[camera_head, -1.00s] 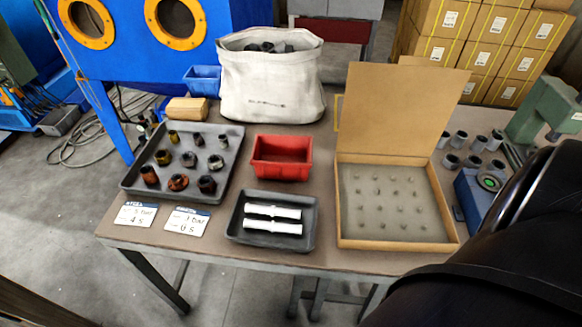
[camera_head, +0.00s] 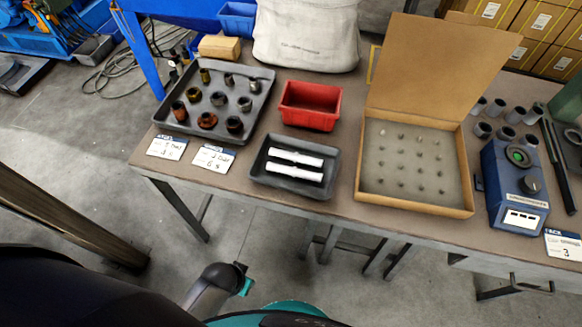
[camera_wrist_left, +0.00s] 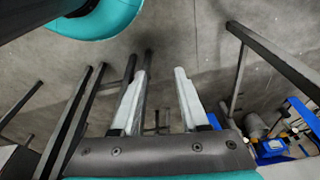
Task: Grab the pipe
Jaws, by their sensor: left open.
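Two white, bar-like pieces (camera_head: 295,166) lie side by side in a small black tray (camera_head: 266,184) near the table's front edge. Several short rusty and dark pipe pieces (camera_head: 207,120) stand in a larger grey tray (camera_head: 160,112) at the left. Several short grey pipe pieces (camera_head: 497,107) stand at the right. I cannot tell which is the pipe. My left gripper (camera_wrist_left: 160,85) is open and empty in the left wrist view, over the floor, with no pipe between its fingers. My right gripper is not in view.
A red bin (camera_head: 310,107) stands behind the black tray. An open cardboard box (camera_head: 415,203) with a grey insert and a blue device (camera_head: 512,185) are to its right. A white bag (camera_head: 305,40) stands at the back. Table legs show in the left wrist view.

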